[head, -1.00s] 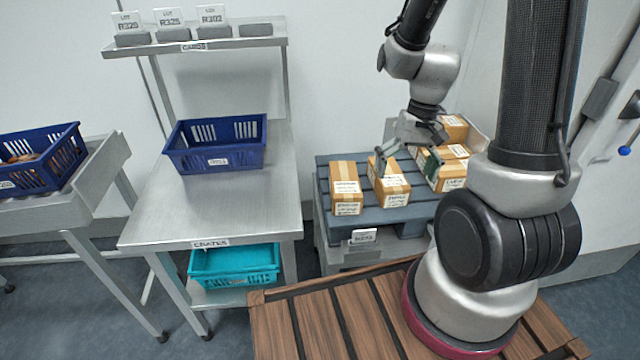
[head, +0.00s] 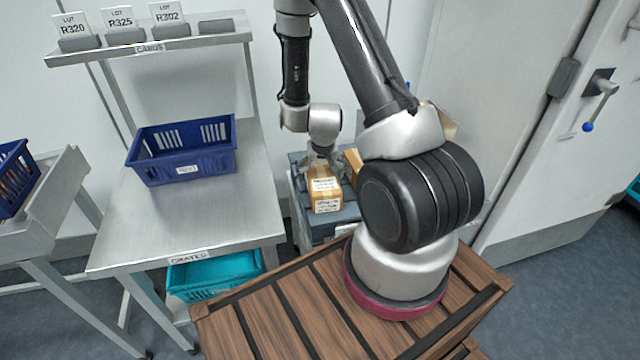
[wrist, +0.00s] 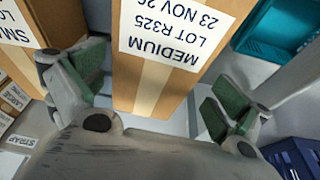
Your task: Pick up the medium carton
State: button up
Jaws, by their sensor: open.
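The medium carton (wrist: 155,75) is a brown box with a white label reading "MEDIUM LOT R325" in the wrist view. It appears to be the front carton (head: 325,192) under my gripper in the head view. My gripper (wrist: 157,88) is open, with one green-padded finger on each side of the carton. A gap shows between the carton and the right finger; contact on the left is unclear. In the head view, my gripper (head: 321,162) is at the carton's far top end.
A small-labelled carton (wrist: 22,38) stands close beside the left finger. Another carton (head: 352,160) is partly hidden behind my arm. The cartons stand on a grey-blue pallet (head: 347,216). A steel table (head: 215,215) holds a blue crate (head: 185,165); a teal crate (head: 215,272) sits below.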

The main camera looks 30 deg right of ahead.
jog(key=x, duration=0.5)
jog(key=shift+s+d+f, duration=0.1)
jog(key=shift+s+d, duration=0.15)
jog(key=c, duration=1.3)
